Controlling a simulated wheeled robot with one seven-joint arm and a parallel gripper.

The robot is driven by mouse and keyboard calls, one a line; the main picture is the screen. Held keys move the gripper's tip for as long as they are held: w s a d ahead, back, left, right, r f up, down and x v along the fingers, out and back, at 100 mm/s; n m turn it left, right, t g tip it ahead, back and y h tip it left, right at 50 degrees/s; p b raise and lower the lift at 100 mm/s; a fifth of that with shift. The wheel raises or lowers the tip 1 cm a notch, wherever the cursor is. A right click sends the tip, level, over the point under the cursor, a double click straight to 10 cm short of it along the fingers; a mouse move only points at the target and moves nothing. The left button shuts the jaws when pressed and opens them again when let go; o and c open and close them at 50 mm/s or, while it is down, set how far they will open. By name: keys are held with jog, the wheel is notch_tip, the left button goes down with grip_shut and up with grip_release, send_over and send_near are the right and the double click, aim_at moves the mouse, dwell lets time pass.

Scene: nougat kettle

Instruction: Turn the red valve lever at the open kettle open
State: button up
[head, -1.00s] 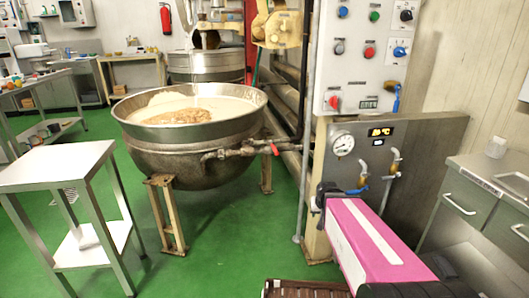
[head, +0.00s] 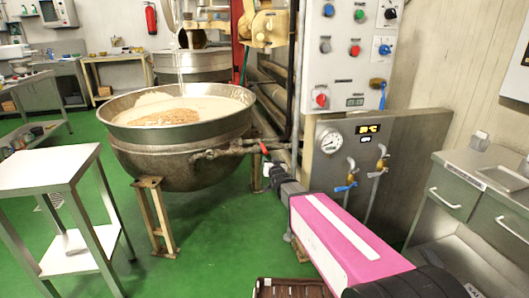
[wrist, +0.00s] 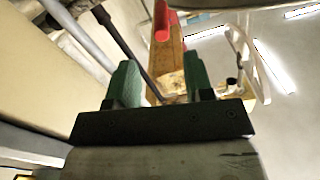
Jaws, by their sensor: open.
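The open kettle (head: 180,165) is a wide round steel bowl holding a pale mass, at left of centre in the head view. A pipe with a valve runs from its right side, and the red valve lever (head: 264,149) is at that pipe's end. My gripper (head: 268,168) is just below the lever in the head view, with its fingers small and partly hidden. In the wrist view my gripper (wrist: 162,82) is open and empty between its green fingers. The red lever (wrist: 161,22) shows ahead of the gap, roughly in line with it and apart from the fingers.
Pipes (head: 270,95) run behind the lever. A steel side table (head: 50,165) is at left.

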aim_at(266, 153)
jog(key=x, duration=1.1)
jog(key=shift+s+r, duration=0.1)
grip_shut()
